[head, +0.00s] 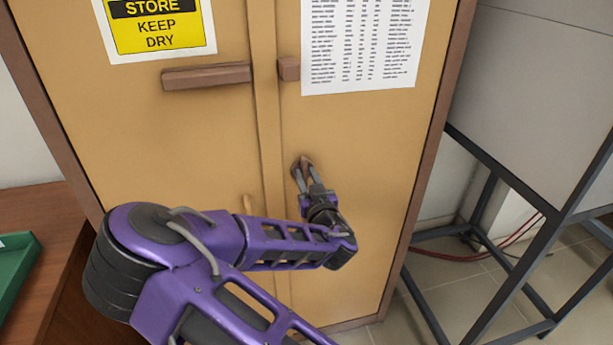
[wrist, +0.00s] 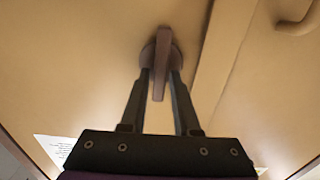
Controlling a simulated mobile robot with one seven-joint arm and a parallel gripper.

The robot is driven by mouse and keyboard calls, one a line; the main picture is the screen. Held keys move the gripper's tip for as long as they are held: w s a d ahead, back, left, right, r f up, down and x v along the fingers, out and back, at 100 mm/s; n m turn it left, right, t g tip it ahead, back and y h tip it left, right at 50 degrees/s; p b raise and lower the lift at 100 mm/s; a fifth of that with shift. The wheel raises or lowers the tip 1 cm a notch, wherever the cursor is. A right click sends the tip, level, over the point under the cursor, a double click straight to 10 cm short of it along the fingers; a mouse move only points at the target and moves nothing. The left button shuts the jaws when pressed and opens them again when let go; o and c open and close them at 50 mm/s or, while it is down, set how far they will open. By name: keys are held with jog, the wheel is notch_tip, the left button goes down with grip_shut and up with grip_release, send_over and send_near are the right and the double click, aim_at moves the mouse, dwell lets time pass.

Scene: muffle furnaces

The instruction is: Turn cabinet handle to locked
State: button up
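The tan two-door cabinet (head: 350,130) stands in front of me. Its dark brown turn handle (head: 306,161) is on the right door near the seam, partly hidden by my fingers in the head view. In the wrist view the handle (wrist: 162,62) is a narrow lever on a round base, in line with the picture's vertical. My gripper (head: 307,176) is at the handle, with its fingertips (wrist: 162,76) on either side of the lever. Narrow gaps seem to show between fingers and lever, so it looks open around it. Any contact at the tips is hard to see.
A brown bar latch (head: 207,76) crosses the left door above, beside a small brown block (head: 289,69) on the right door. A light pull handle (head: 249,204) is on the left door. A dark metal frame (head: 480,210) stands right; a wooden table (head: 45,220) stands left.

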grip_shut()
jog(key=shift+n+b, duration=0.5)
jog(key=shift+b, duration=0.1)
jog(key=shift+a+n+b, duration=0.15)
jog(key=shift+n+b, duration=0.7)
jog(key=shift+n, duration=0.35)
jog(key=n+b, duration=0.1)
jog(key=n, duration=0.3)
jog(key=n+b, duration=0.1)
jog(key=n, duration=0.4)
jog(key=n+b, duration=0.1)
jog(key=n, duration=0.4)
jog(key=shift+s+a+f, duration=0.1)
jog(key=shift+a+f, duration=0.2)
jog(key=shift+f, duration=0.1)
jog(key=shift+n, duration=0.4)
